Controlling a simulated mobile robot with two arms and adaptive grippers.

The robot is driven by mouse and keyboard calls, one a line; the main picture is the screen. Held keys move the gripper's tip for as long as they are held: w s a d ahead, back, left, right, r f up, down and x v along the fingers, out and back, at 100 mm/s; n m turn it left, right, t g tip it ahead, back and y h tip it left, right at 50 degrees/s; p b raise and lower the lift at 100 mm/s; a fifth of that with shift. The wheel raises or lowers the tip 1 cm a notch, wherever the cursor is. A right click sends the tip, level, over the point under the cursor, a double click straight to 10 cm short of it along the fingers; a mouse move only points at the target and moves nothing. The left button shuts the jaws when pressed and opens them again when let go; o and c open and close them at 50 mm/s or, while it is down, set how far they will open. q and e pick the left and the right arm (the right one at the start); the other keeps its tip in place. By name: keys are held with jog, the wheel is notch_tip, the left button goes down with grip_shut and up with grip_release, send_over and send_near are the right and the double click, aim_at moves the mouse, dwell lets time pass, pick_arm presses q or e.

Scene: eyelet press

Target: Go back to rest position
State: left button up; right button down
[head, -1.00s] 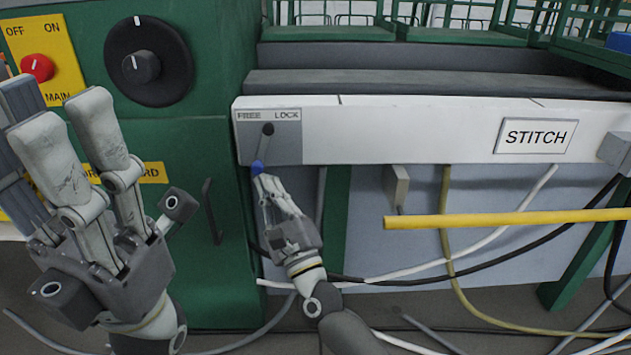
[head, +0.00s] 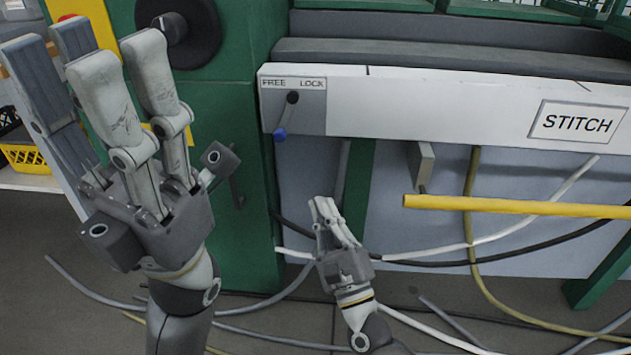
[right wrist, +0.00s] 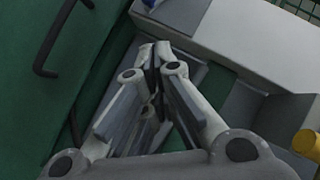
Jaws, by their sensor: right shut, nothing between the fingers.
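My right gripper (head: 323,203) is shut and empty, below the white front panel in the head view. Its closed fingertips also show in the right wrist view (right wrist: 153,50). The lever's blue knob (head: 280,134) hangs down and slightly left from its pivot on the grey FREE/LOCK plate (head: 308,108). My right gripper is below the knob and clear of it. A bit of blue, probably the same knob (right wrist: 150,3), shows at the top edge of the right wrist view. My left gripper (head: 82,52) is raised at the left, open and empty, with its fingers apart and pointing up.
The white STITCH panel (head: 440,105) spans the right side. A yellow bar (head: 520,206) sticks out below it. Several cables lie on the floor (head: 290,335). A green cabinet (head: 255,55) with a black dial (head: 190,28) stands behind my left gripper. A yellow crate (head: 28,158) is at far left.

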jog(key=shift+v, duration=0.75)
